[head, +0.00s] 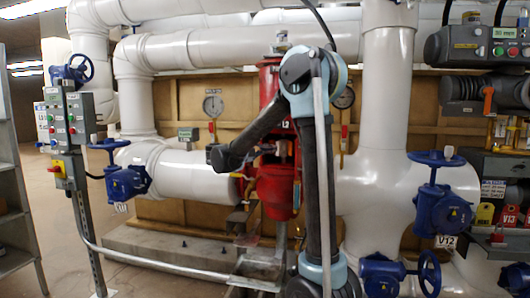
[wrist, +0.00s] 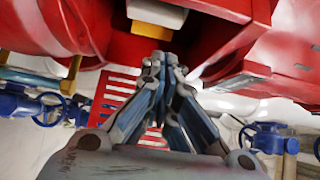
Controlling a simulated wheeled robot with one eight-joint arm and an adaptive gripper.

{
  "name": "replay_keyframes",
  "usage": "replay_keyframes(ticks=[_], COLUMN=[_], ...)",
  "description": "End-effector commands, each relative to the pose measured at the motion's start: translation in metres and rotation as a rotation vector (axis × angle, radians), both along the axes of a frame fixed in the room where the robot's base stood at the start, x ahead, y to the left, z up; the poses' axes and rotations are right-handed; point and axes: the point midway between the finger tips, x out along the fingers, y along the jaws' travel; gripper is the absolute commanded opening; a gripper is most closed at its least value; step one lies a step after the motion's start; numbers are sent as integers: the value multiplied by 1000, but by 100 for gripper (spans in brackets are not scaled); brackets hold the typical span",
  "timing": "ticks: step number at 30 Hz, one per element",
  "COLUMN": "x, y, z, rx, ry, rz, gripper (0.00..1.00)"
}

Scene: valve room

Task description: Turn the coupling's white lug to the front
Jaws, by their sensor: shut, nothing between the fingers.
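My gripper (wrist: 165,65) is shut and empty in the wrist view. Its fingertips point up toward a red housing, just below a white block with a yellow-orange piece under it. The white block (wrist: 157,11) looks like the coupling's white lug, cut by the top edge of the view. I cannot tell whether the fingertips touch the yellow-orange piece (wrist: 152,31). In the head view the red pump housing (head: 275,188) stands at the centre, partly behind my arm. The fingertips are not clear there, and I cannot make out which way the lug faces.
Large white pipes (head: 190,175) run on both sides of the pump. Blue valves (head: 125,182) stand at left and right (head: 440,208). A control post (head: 72,140) is at the left. Gauges hang on the wooden back panel. A red slotted plate (wrist: 118,95) lies beyond my fingers.

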Motion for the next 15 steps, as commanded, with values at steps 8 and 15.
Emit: replay_keyframes(ticks=[8,15], x=[20,35], y=[-43,-73], z=[0,0], rx=[-1,-1], ry=[0,0], rz=[-4,-3], gripper=[0,0])
